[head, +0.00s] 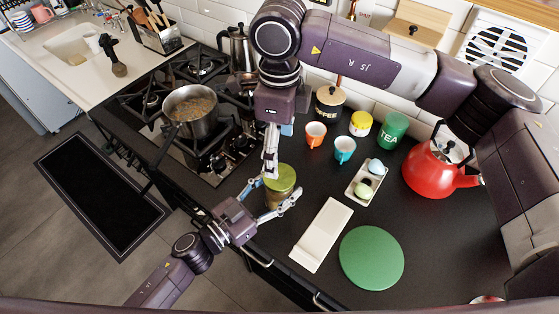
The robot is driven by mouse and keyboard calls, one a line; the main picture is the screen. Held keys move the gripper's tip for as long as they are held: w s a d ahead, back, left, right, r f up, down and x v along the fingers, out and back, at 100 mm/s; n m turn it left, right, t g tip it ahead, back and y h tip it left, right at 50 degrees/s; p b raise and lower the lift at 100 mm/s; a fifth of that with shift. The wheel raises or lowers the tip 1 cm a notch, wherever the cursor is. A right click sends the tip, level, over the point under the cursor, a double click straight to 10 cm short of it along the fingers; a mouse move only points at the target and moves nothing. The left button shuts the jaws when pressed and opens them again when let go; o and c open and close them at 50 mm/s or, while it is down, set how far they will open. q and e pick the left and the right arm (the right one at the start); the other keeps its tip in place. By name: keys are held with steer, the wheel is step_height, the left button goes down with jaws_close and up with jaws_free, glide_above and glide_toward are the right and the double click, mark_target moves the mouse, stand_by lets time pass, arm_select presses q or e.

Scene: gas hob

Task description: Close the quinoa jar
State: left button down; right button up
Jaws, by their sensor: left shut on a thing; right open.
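The quinoa jar (279,201) stands on the dark worktop right of the hob, with a green lid (282,178) on its top. I cannot tell how fully the lid is seated. My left gripper (271,195) reaches in from the lower left and is shut around the jar's body. My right gripper (270,171) points down from above, open, at the left side of the lid. It hides part of the lid's left edge, and I cannot tell whether it touches the lid.
A steel pot (190,112) stands on the gas hob to the left. A white rectangular tray (321,235) and a green round board (371,258) lie right of the jar. Orange (316,135) and teal (344,149) cups stand behind. A red kettle (430,170) is at right.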

steer(key=shift+r, duration=1.75)
arm_select(q)
steer(key=c, duration=0.7)
jaws_free()
steer(key=shift+a, duration=0.1)
steer(key=v, duration=1.2)
arm_select(e)
steer(key=shift+f, duration=0.1)
